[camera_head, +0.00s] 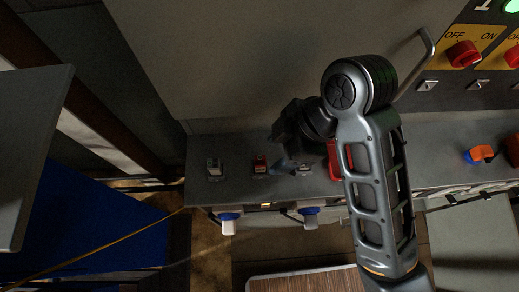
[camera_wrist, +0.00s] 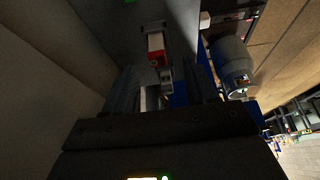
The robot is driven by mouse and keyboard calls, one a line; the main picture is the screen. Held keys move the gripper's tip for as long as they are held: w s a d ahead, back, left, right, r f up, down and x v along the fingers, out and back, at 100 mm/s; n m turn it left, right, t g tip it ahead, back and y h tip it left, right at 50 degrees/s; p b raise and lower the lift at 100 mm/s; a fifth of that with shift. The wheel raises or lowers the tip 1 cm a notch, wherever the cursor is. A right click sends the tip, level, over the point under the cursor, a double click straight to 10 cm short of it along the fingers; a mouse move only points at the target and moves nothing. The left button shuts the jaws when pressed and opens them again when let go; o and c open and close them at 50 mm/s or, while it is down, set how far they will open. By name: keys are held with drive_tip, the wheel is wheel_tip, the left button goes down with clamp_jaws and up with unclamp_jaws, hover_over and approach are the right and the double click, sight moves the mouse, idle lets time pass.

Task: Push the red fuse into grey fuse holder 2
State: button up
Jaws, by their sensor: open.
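A small red fuse (camera_head: 260,164) sits at a grey holder on the grey ledge (camera_head: 236,184). Red with a pale top also shows in the wrist view (camera_wrist: 154,52), beyond my gripper. I cannot tell how deep it sits. Another grey holder (camera_head: 214,168) stands to its left and a third (camera_head: 304,170) to its right, partly behind my gripper. Holder numbers are not legible. My gripper (camera_head: 290,163) is just right of the red fuse, low over the ledge. In the wrist view its dark fingers (camera_wrist: 161,92) are apart, with a pale part showing between them.
A larger red part (camera_head: 334,160) stands on the ledge beside my arm, partly hidden by it. Blue-and-white plugs (camera_head: 229,222) (camera_head: 309,214) hang below the ledge's front. A tall grey cabinet wall rises behind. Red switches (camera_head: 463,53) and an orange-blue part (camera_head: 480,154) are at the right.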

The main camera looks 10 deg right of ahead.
sight(262, 160)
drive_tip(key=shift+w+r, duration=0.1)
drive_tip(key=shift+r, duration=0.1)
drive_tip(key=b+x, duration=0.2)
drive_tip(key=b, duration=0.1)
drive_tip(key=shift+a+f, duration=0.15)
drive_tip(key=shift+f, duration=0.2)
idle(0.3)
drive_tip(key=b+x, duration=0.4)
drive_tip(key=x, duration=0.1)
drive_tip(key=shift+w+a, duration=0.15)
drive_tip(key=shift+a, duration=0.2)
